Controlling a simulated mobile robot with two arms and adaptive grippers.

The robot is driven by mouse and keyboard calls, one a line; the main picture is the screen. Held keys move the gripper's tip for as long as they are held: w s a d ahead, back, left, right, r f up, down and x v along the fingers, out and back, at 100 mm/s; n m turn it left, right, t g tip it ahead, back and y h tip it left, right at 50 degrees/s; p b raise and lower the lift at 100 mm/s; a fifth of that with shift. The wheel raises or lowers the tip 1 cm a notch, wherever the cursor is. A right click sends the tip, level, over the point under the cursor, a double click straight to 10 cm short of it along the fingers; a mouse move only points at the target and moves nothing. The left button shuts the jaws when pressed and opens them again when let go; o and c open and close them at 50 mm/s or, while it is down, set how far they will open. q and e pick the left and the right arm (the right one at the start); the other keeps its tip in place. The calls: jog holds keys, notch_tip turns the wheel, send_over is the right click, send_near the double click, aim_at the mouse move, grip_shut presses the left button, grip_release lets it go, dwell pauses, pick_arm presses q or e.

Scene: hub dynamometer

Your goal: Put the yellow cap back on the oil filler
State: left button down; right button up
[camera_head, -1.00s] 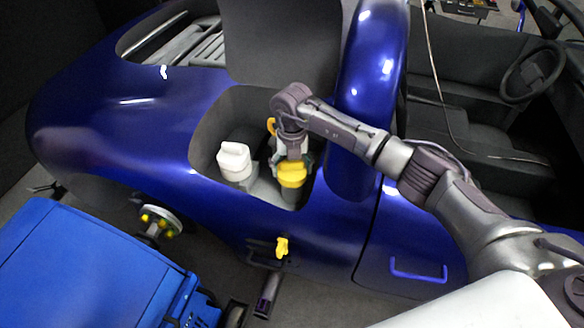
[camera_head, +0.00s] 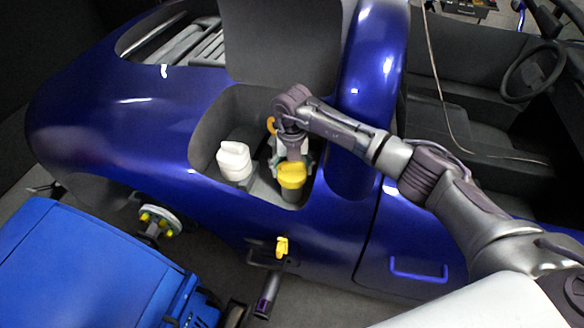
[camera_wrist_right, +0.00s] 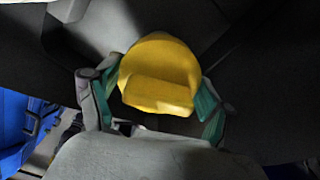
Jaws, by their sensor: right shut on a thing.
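The yellow cap (camera_head: 292,174) is in the open engine bay, at the top of the dark grey oil filler (camera_head: 291,193). From this angle I cannot tell whether it is fully seated or just touching. My right gripper (camera_head: 294,162) comes down from above and is shut on the cap. In the right wrist view the yellow cap (camera_wrist_right: 160,78), with its raised grip bar, sits between the green-padded fingers of my right gripper (camera_wrist_right: 154,102). The filler is hidden below the cap there. My left gripper is not in view.
A white bottle-like reservoir (camera_head: 234,160) stands left of the filler in the bay. The raised grey lid (camera_head: 285,45) is behind, and the blue fender (camera_head: 372,70) is close on the right. A blue cart (camera_head: 85,265) stands at the lower left.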

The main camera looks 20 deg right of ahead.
jog(key=shift+d+f, duration=0.1)
jog(key=shift+f, duration=0.35)
jog(key=o, duration=0.9)
jog(key=shift+r+p, duration=0.65)
jog(key=shift+r, duration=0.5)
jog(key=shift+r+p, duration=3.25)
jog(key=shift+r, duration=1.2)
